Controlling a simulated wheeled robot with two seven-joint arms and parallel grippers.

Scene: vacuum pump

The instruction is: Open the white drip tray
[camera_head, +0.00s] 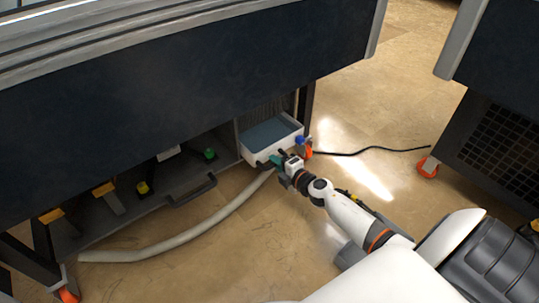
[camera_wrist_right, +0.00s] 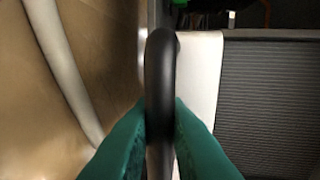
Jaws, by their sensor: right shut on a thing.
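The white drip tray (camera_head: 249,152) sits low at the right end of the dark cabinet. Its grey-blue inside shows from above in the head view. In the right wrist view, its white rim (camera_wrist_right: 203,75) stands beside a dark ribbed surface. My right gripper (camera_head: 277,161) is at the tray's front. Its green fingers are shut on a black bar handle (camera_wrist_right: 160,75), one finger on each side. The fingers hide part of the handle. My left gripper is not in view.
A pale hose (camera_head: 185,237) lies curved on the floor in front of the cabinet (camera_head: 190,75). A black handle (camera_head: 195,190) is on the lower shelf front. A black cable (camera_head: 375,150) crosses the floor toward another cabinet (camera_head: 495,135). Floor in front is mostly clear.

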